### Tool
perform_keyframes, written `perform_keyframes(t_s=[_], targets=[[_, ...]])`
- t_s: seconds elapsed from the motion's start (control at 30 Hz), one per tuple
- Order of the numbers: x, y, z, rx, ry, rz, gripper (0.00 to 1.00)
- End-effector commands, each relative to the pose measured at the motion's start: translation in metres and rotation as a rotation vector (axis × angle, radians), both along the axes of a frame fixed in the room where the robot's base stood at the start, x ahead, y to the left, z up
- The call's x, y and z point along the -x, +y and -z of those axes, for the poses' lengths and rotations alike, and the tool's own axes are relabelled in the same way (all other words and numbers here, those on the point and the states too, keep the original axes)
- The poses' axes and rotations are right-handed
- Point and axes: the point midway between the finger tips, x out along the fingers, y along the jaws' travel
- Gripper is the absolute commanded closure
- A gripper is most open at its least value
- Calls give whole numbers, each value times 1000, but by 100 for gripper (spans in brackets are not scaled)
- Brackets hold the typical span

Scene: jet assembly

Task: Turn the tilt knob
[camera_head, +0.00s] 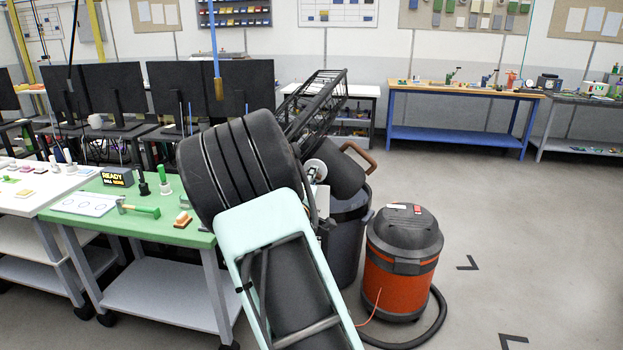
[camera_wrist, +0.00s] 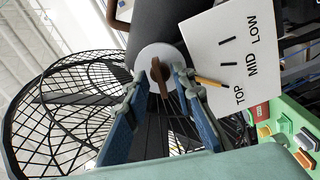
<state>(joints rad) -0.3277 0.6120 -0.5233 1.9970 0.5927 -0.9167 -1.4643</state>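The tilt knob (camera_wrist: 157,77) is a brown bar on a round white disc, set in the end of a dark cylindrical housing (camera_wrist: 160,25). In the wrist view my gripper (camera_wrist: 158,77) has its two blue fingers open, one on each side of the knob, with the tips by the disc's edges. Gaps show between bar and fingers; depth contact is unclear. A white plate (camera_wrist: 215,40) reads TOP, MID and LOW, and a yellow pointer (camera_wrist: 208,82) points towards TOP. The white disc (camera_head: 316,170) shows in the head view, where my arm hides most of the gripper.
A black wire fan cage (camera_wrist: 75,105) lies left of the knob. A green table (camera_head: 150,228) with tools and a READY sign (camera_head: 117,177) stands left. An orange vacuum (camera_head: 403,265) with its hose stands right. Open floor lies further right.

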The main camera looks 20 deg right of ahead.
Motion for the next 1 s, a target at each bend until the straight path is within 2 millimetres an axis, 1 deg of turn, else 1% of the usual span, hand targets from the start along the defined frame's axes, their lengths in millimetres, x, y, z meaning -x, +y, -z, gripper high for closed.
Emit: perform_keyframes(t_s=[0.3,0.5,0.53,0.83,1.0], targets=[[-2,-1,0,-1,1,0,77],[-2,-1,0,-1,1,0,99],[-2,-1,0,-1,1,0,100],[-2,-1,1,-5,-2,0,100],[-2,-1,2,-37,-24,0,100]])
